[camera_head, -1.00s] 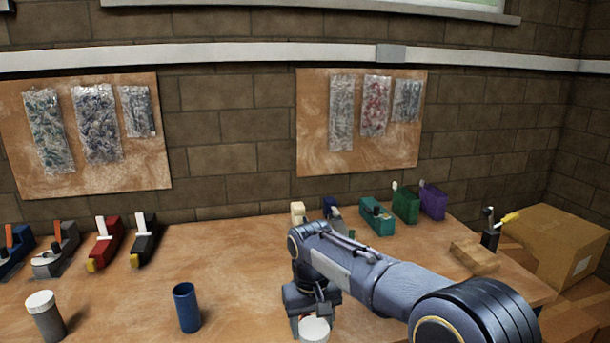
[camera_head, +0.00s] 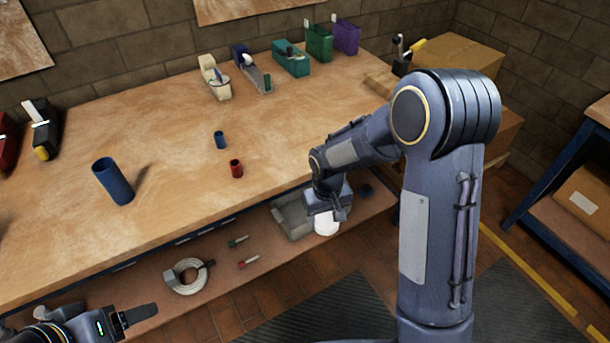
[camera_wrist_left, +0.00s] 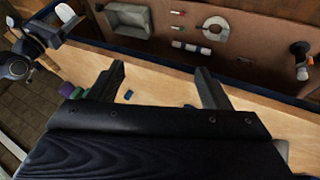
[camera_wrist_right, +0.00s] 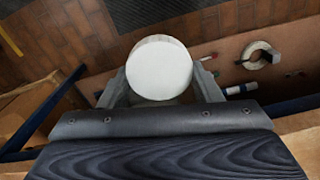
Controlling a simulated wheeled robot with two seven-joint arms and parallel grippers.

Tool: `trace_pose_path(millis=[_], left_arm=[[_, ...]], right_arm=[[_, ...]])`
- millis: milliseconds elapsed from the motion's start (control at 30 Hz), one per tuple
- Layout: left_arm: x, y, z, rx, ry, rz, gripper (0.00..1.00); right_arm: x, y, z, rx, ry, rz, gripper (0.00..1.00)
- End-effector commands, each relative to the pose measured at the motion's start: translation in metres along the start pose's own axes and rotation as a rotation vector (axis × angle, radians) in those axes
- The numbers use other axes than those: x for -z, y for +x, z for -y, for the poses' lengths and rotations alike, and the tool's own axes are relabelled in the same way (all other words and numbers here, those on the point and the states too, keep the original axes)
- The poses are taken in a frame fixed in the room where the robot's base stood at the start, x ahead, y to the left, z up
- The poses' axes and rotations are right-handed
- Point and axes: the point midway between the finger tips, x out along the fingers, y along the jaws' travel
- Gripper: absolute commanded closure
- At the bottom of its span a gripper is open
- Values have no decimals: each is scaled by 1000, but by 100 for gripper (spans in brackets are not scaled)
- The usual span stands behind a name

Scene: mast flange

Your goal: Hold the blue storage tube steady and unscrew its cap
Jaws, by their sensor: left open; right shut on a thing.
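A large blue tube (camera_head: 112,181), upright with an open, capless top, stands on the bench at the left of the head view. My right gripper (camera_head: 328,208) is shut on a white round cap (camera_head: 326,226), out past the bench's front edge. In the right wrist view the cap (camera_wrist_right: 160,67) shows as a white disc between the fingers; whether anything is under it is hidden. My left gripper (camera_head: 135,316) is at the lower left of the head view, off the bench front. In the left wrist view its fingers (camera_wrist_left: 161,78) are apart and empty.
A small blue tube (camera_head: 220,140) and a red one (camera_head: 236,168) stand mid-bench. Tape dispensers and bins line the back. The lower shelf holds a grey tray (camera_head: 290,220) and a white coil (camera_head: 187,276). The bench middle is mostly clear.

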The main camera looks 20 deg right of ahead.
Motion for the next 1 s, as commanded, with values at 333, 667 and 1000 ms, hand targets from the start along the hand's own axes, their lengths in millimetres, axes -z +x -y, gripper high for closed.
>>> trace_pose_path(millis=[333,667,1000], left_arm=[[0,0,0,0,0,0,28],[0,0,0,0,0,0,28],[2,0,-1,-6,-15,9,16]], right_arm=[[21,-47,68,1,-315,-8,69],[39,-91,129,-1,-616,-8,69],[42,-101,143,-1,-688,-6,69]])
